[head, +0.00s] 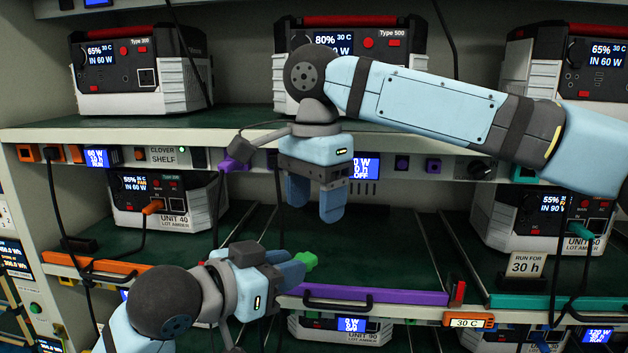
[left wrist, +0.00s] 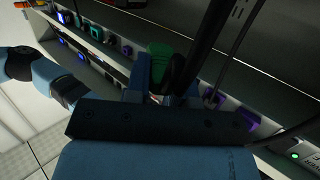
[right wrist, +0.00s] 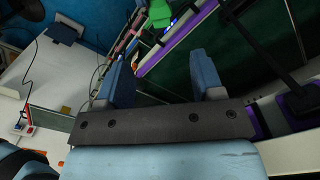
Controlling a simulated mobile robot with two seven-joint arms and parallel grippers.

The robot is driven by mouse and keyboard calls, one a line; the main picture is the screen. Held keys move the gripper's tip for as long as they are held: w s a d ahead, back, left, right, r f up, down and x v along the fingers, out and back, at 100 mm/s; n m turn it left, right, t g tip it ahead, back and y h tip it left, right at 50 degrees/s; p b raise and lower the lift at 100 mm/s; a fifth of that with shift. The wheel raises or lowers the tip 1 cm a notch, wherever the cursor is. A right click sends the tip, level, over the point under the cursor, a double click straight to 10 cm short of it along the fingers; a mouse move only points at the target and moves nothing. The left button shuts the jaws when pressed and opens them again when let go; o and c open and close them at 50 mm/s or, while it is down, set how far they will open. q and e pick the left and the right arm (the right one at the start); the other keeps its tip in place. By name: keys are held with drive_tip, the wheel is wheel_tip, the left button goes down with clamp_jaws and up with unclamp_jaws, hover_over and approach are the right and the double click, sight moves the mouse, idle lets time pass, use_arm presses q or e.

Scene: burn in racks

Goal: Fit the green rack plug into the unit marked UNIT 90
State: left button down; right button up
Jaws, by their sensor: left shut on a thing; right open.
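The green rack plug (head: 308,261) is held in the fingers of my left gripper (head: 290,268), its end sticking out to the right. It also shows in the left wrist view (left wrist: 160,50) between the fingertips and at the top of the right wrist view (right wrist: 158,14). The unit marked UNIT 90 (head: 308,332) stands on the lower shelf at the bottom centre of the head view, below and right of the plug. Its upper part is hidden behind the purple rail, and its socket cannot be made out. My right gripper (head: 318,208) is open and empty, above the middle shelf.
A purple rail (head: 400,297) with a black handle runs along the middle shelf's front edge. UNIT 40 (head: 163,205) with an orange plug stands left, and another unit (head: 500,230) with a teal plug stands right. The middle shelf (head: 380,245) between them is bare. Black cables hang down.

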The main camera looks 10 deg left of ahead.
sight(311, 260)
wheel_tip(311, 260, down, 9)
idle(0.3)
drive_tip(key=shift+c, duration=0.2)
drive_tip(key=c, duration=0.9)
use_arm(q)
drive_tip(key=c, duration=0.9)
unclamp_jaws()
use_arm(e)
drive_tip(key=shift+c, duration=0.2)
